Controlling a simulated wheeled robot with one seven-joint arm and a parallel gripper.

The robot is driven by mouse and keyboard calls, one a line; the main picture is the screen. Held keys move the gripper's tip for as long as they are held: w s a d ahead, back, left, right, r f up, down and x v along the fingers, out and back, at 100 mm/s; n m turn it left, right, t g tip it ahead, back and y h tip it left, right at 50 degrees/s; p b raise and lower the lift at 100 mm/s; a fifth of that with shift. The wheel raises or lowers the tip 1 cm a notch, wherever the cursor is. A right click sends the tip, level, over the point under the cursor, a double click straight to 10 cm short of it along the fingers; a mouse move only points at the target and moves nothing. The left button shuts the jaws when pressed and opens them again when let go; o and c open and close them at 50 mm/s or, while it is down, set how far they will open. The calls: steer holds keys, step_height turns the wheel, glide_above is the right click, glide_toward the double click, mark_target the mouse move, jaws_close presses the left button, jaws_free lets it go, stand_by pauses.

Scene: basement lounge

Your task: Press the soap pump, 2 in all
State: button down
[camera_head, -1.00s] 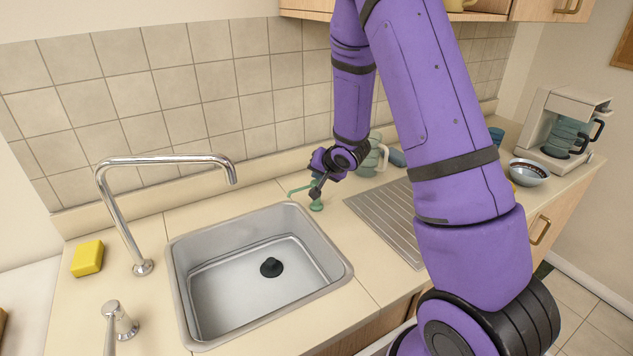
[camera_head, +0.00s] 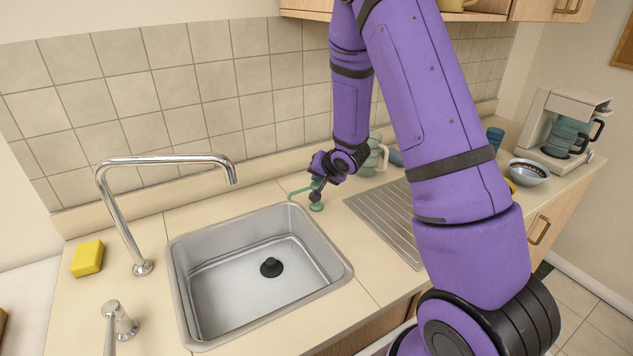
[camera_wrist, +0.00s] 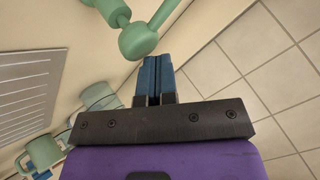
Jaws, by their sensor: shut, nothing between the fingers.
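The green soap pump (camera_head: 317,206) stands on the counter behind the sink's right rear corner, its thin spout reaching left. My gripper (camera_head: 315,194) is at the pump and hides part of it. In the wrist view, my gripper's blue fingers (camera_wrist: 153,62) are together with nothing between them. Their tips are right by the pump's rounded green end (camera_wrist: 138,41). I cannot tell for sure whether they touch it.
The steel sink (camera_head: 180,262) with a black plug (camera_head: 271,267) lies in front. A tall faucet (camera_head: 120,215) and yellow sponge (camera_head: 88,257) are left. A ribbed drainboard (camera_head: 385,215), mugs (camera_head: 374,158) and coffee maker (camera_head: 566,125) are right. A shelf overhangs the counter.

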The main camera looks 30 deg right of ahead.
steer(key=shift+f, duration=0.45)
stand_by(0.5)
steer(key=shift+r, duration=1.4)
steer(key=shift+r, duration=0.1)
steer(key=shift+r, duration=2.4)
